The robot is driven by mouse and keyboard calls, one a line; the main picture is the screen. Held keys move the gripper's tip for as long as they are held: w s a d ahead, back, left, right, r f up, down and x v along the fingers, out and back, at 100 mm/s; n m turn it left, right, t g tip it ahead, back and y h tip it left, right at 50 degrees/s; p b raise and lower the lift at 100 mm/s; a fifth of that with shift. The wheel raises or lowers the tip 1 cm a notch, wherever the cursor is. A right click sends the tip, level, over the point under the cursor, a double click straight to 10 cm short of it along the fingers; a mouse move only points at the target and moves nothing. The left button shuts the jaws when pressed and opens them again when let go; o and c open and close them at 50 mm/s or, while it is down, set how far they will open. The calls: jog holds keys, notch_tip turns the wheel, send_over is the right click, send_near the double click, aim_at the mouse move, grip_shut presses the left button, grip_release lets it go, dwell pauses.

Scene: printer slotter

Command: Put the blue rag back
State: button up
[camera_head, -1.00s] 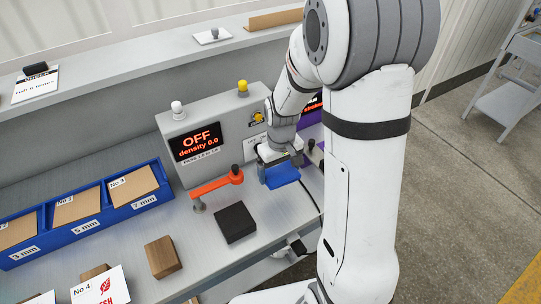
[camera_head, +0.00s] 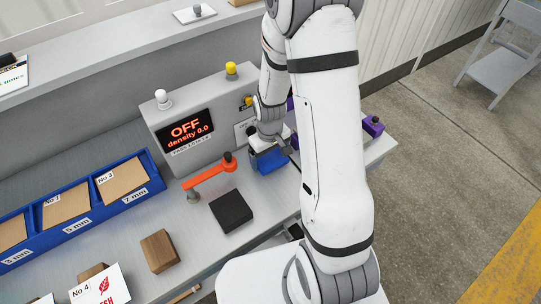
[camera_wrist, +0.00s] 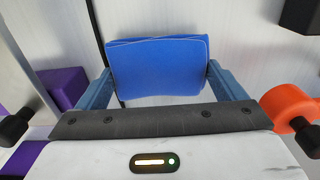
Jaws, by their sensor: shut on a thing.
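The blue rag (camera_wrist: 158,68) is a folded blue cloth between the two fingers of my gripper (camera_wrist: 160,85) in the wrist view. My gripper is shut on it, with one finger at each side. In the head view, the rag (camera_head: 270,160) is low over the grey bench, right of the orange lever and in front of the machine with the OFF display. My gripper (camera_head: 268,148) is just above and behind it. I cannot tell whether the rag touches the bench.
The orange lever (camera_head: 210,173) and a black block (camera_head: 231,211) are left of the rag. The machine (camera_head: 190,120) stands behind. Purple parts (camera_head: 372,126) are at the right end of the bench. A blue bin of cards (camera_head: 80,208) and a wooden block (camera_head: 159,251) are further left.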

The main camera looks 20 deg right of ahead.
jog(key=shift+f, duration=0.55)
jog(key=shift+f, duration=0.25)
jog(key=o, duration=0.8)
jog(key=shift+r, duration=0.1)
jog(key=shift+c, duration=0.2)
jog(key=shift+r, duration=0.1)
